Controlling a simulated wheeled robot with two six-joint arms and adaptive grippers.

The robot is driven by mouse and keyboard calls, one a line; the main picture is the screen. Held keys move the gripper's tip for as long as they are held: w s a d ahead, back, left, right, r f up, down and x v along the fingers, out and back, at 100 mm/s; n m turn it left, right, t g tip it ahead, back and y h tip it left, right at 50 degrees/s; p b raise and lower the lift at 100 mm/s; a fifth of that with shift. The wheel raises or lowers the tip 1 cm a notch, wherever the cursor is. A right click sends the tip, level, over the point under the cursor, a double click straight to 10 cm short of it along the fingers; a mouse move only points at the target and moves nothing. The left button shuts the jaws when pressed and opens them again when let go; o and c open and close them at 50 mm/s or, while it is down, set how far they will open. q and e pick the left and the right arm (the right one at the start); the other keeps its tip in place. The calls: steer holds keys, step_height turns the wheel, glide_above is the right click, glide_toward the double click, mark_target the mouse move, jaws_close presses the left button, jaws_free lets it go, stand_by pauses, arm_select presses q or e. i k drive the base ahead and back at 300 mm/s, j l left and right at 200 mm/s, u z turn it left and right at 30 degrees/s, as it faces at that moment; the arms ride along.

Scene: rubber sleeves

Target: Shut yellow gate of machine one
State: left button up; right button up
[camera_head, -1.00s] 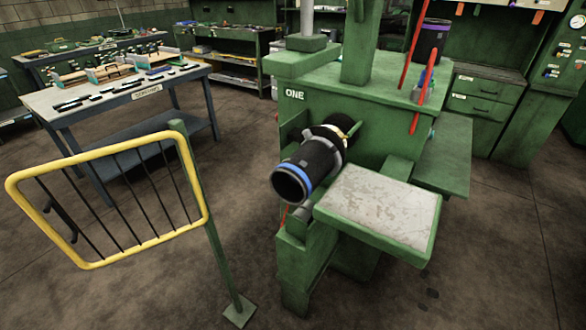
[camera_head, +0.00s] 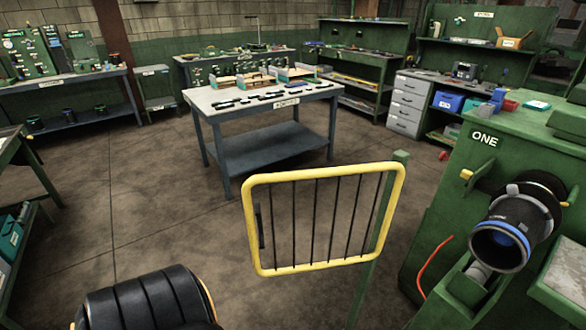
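The yellow gate (camera_head: 322,168) is a yellow tube frame with thin dark bars. It hangs on a green post (camera_head: 384,228) and stands out to the left of machine one, swung away from it. A dark handle (camera_head: 260,228) sits on its left side, away from the post. Green machine one (camera_head: 461,177), marked "ONE", stands at the right edge. A black sleeve with a blue ring (camera_head: 505,228) sticks out of its front. Neither of my grippers shows in the head view.
A grey table (camera_head: 262,101) with small parts stands behind the gate. A black ribbed rounded object (camera_head: 145,300) is at the bottom left. Benches (camera_head: 75,78) line the back wall. The floor left of the gate is clear. An orange-red hose (camera_head: 430,268) lies beside the machine.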

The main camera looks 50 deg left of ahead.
mark_target(339, 171)
steer(key=j+z, duration=0.2)
steer(key=j, duration=0.25)
steer(key=k+j+z, duration=0.1)
steer(key=j+z, duration=0.15)
steer(key=j, duration=0.15)
steer(key=k+j+z, duration=0.2)
steer(key=j, duration=0.25)
steer(key=j+z, duration=0.25)
steer(key=j, duration=0.15)
steer(key=k+j+z, duration=0.2)
steer(key=j, duration=0.2)
steer(key=k+j+z, duration=0.2)
steer(key=j, duration=0.15)
steer(key=i+j+z, duration=0.2)
steer(key=j, duration=0.45)
steer(key=j+z, duration=0.25)
steer(key=j, duration=0.35)
